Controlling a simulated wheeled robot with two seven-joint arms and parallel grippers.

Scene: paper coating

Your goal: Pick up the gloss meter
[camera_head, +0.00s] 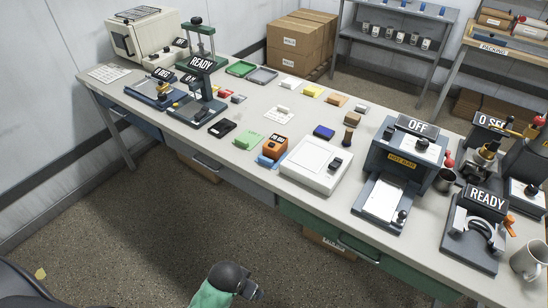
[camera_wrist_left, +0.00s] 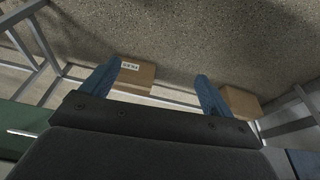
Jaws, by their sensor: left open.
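A small orange device with a dark display (camera_head: 275,147), which looks like the gloss meter, sits on the long workbench (camera_head: 255,103). It stands by a blue block (camera_head: 266,161), just left of a white flat instrument (camera_head: 317,165). In the left wrist view my left gripper (camera_wrist_left: 158,69) is open, its two blue fingers apart with nothing between them. It points toward the floor and boxes, away from the orange device. A dark and green arm part of mine (camera_head: 226,282) shows at the bottom of the head view, below the bench. My right gripper is not in view.
A grey press marked OFF (camera_head: 400,165) and a clamp device marked READY (camera_head: 478,225) stand to the right. A green press (camera_head: 200,75) stands at left. Green and yellow pads and a black item (camera_head: 221,128) lie nearby. Open floor lies before the bench.

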